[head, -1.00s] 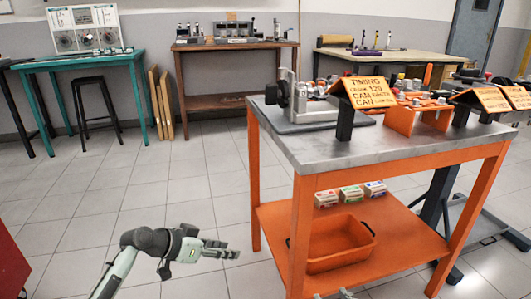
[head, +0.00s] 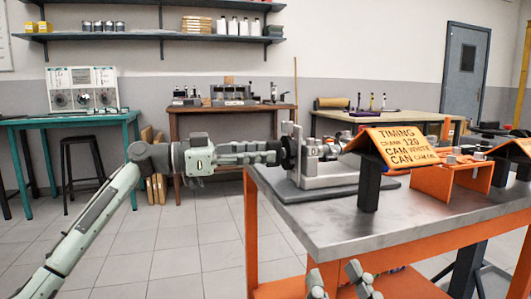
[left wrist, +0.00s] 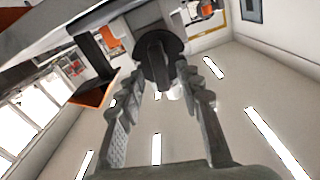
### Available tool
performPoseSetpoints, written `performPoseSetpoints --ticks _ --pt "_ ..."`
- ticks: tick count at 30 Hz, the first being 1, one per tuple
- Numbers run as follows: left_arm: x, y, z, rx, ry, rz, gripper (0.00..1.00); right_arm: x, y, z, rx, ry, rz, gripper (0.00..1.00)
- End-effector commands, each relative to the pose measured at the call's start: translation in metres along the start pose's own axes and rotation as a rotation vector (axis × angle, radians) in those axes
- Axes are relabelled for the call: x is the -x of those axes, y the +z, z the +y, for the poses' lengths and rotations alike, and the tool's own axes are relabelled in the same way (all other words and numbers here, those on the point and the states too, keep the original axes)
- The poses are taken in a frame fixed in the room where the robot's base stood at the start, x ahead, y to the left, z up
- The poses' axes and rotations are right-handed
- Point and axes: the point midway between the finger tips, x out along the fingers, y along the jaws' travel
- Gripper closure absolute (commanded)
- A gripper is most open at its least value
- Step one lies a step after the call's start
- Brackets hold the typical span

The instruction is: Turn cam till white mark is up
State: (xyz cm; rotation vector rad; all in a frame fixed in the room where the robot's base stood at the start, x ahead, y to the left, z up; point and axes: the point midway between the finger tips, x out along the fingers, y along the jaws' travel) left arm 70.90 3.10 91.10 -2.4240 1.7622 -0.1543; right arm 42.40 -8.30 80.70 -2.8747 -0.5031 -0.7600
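The engine fixture (head: 325,170), grey with a dark round wheel (head: 288,152) on its left end, sits on the metal-topped bench. My left gripper (head: 272,153) reaches in level from the left, its tips at that wheel. In the left wrist view the dark disc with a bar-like knob (left wrist: 157,62) lies ahead, between the two fingertips of my left gripper (left wrist: 158,75). The fingers stand apart, with gaps beside the knob. I cannot make out a white mark on it. My right gripper (head: 338,280) shows at the bottom edge, fingers apart and empty.
The bench top's front (head: 400,225) is clear. A teal table (head: 65,117) and brown table (head: 238,108) stand behind.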

Motion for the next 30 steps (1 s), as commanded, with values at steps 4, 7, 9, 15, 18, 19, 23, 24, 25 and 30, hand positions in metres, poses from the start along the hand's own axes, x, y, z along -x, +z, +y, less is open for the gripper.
performPoseSetpoints --ticks 4,7,9,15,18,19,23,24,25,30 --pt "-0.013 0.000 0.000 0.000 -0.001 -0.001 0.65 0.000 0.001 0.000 0.000 0.000 -0.005 0.60" --pt "-0.016 0.000 0.000 0.000 -0.001 -0.001 0.65 0.000 0.001 0.000 0.000 0.000 -0.006 0.60" --pt "-0.016 0.000 0.000 0.000 -0.001 -0.001 0.65 0.000 0.001 0.000 0.000 0.000 -0.006 0.60" --pt "-0.016 0.001 0.000 0.000 -0.001 -0.001 0.72 0.000 0.001 0.000 0.000 0.000 -0.006 0.60" --pt "-0.016 0.001 0.000 0.000 -0.001 -0.001 0.84 0.000 0.001 0.000 0.000 0.000 -0.006 0.60" --pt "-0.016 0.001 0.000 0.000 -0.001 -0.001 0.88 0.000 0.001 0.000 0.000 0.000 -0.007 0.60" --pt "-0.016 0.001 0.000 0.001 -0.002 -0.001 1.00 0.000 0.001 0.000 0.000 0.000 -0.007 0.60" --pt "-0.016 0.001 0.000 0.001 -0.002 -0.001 1.00 0.000 0.001 0.000 0.000 0.000 -0.007 0.60" --pt "-0.016 0.001 0.000 0.001 -0.002 -0.001 1.00 0.000 0.001 0.000 0.000 0.000 -0.007 0.60" --pt "-0.016 0.000 0.000 0.007 -0.002 -0.001 1.00 0.000 0.001 0.000 0.000 0.000 -0.010 0.60"
